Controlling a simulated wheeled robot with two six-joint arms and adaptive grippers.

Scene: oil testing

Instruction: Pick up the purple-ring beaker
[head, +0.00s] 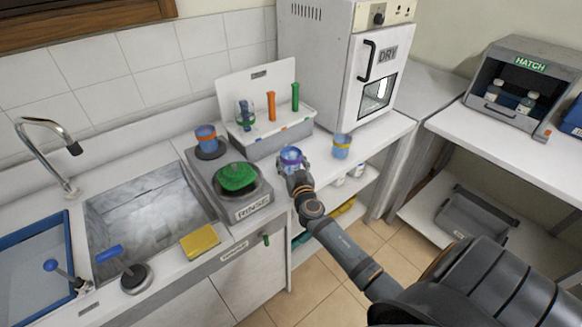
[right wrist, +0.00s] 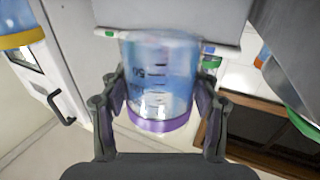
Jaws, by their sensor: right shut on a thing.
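The purple-ring beaker (head: 291,157) is a clear beaker with bluish contents, at the front edge of the counter in the head view. In the right wrist view the beaker (right wrist: 160,85) shows graduation marks and a purple ring at one end. My right gripper (head: 293,172) is shut on it, with a finger (right wrist: 108,110) on either side. Whether the beaker's base touches the counter cannot be told. My left gripper is not in view.
A yellow-ring beaker (head: 342,146) stands just right of it. Behind is a grey rack (head: 270,143) with orange and green tubes. Left are the rinse unit (head: 253,208) with a green item, an orange-ring beaker (head: 206,138) and the sink (head: 150,215). The DRY oven (head: 350,75) stands behind right.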

